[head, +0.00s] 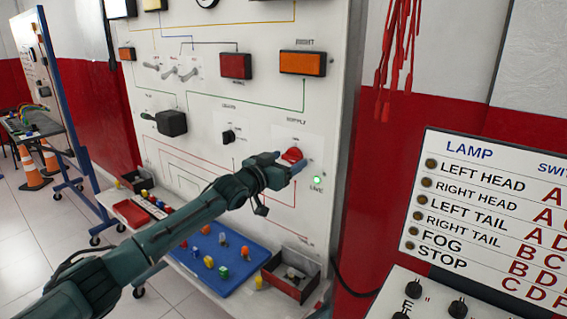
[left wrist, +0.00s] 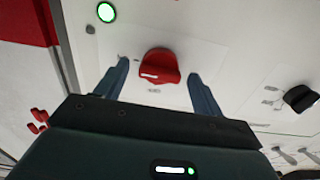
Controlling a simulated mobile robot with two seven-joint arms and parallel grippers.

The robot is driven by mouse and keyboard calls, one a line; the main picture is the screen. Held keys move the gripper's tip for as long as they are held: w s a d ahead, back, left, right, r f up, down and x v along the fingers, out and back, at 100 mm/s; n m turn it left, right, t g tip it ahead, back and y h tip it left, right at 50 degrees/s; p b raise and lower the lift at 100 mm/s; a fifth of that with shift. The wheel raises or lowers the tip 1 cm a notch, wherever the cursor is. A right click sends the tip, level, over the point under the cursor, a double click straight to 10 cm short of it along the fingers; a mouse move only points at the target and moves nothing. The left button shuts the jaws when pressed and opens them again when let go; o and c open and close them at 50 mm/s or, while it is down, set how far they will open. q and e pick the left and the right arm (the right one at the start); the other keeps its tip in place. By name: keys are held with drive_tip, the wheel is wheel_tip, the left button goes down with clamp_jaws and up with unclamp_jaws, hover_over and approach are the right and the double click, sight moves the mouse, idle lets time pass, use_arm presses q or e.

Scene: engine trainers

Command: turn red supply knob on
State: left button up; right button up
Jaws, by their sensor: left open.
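The red supply knob (head: 291,155) sits on the white trainer board under the SUPPLY label in the head view. In the left wrist view the red knob (left wrist: 158,67) is a rounded red handle with a white mark on its left part. My left gripper (head: 287,166) is at the knob, its arm reaching in from the lower left. In the left wrist view its two blue fingers (left wrist: 158,75) are open, one on each side of the knob, with a gap on both sides. A lit green lamp (head: 317,180) is beside the knob; it also shows in the left wrist view (left wrist: 106,12).
A black lights knob (head: 228,136) is to the left on the board. A blue tray (head: 215,262) with small coloured parts and an open box (head: 291,274) stand on the shelf below. A lamp chart (head: 490,210) stands at the right.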

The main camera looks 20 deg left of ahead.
use_arm(q)
drive_tip(key=shift+s+a+f, duration=0.1)
drive_tip(key=shift+s, duration=0.3)
drive_tip(key=b+v, duration=0.2)
drive_tip(key=v, duration=1)
drive_tip(key=shift+s, duration=0.15)
use_arm(e)
drive_tip(key=shift+w+a+y, duration=0.3)
drive_tip(key=shift+a, duration=0.1)
use_arm(q)
drive_tip(key=shift+a, duration=0.1)
